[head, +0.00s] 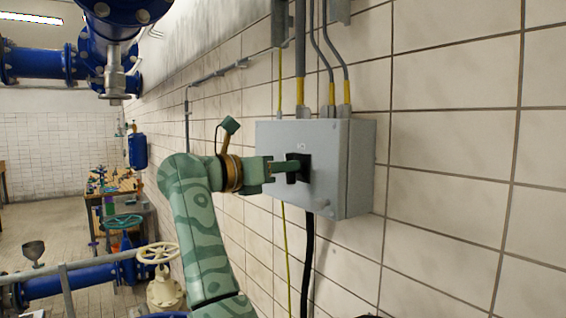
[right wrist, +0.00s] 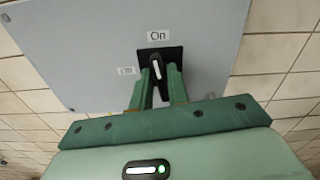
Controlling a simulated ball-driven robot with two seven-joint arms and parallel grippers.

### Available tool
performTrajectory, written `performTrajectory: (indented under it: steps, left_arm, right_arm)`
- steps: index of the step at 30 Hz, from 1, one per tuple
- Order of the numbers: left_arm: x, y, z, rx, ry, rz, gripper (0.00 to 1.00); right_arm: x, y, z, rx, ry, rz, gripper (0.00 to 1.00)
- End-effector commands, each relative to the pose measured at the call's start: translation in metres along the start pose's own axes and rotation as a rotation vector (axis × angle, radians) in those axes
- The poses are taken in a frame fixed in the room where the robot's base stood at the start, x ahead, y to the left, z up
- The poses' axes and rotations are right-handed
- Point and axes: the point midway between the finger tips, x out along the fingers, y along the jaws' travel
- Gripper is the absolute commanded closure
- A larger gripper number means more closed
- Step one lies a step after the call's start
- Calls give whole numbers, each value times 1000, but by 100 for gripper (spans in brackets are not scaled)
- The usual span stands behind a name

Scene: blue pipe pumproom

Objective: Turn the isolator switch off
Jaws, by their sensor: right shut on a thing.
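The isolator switch is a black rotary handle (right wrist: 156,68) with a white line, on a black plate on the front of a grey wall box (head: 340,180). In the right wrist view, the white line points nearly straight at the "On" label (right wrist: 158,35). A second small label (right wrist: 126,71) sits left of the plate, too blurred to read. My right gripper (right wrist: 161,88) is shut on the switch handle, one finger on each side. In the head view, the right gripper (head: 292,168) reaches the box front from the left and partly hides the switch. My left gripper is not in view.
Grey conduits (head: 300,50) enter the box top, and a black cable (head: 308,260) hangs below it. The tiled wall (head: 450,200) is clear to the right. Blue pipes (head: 35,62), a cream valve wheel (head: 157,253) and a workbench (head: 110,190) stand at the left.

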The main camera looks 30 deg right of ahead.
Motion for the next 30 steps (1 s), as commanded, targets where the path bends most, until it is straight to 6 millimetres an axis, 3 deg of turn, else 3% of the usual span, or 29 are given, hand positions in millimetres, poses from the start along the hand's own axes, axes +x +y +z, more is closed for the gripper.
performTrajectory:
  steps: [30]
  left_arm:
    - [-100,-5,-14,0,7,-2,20]
  right_arm:
    - [0,4,3,-949,-1,0,100]
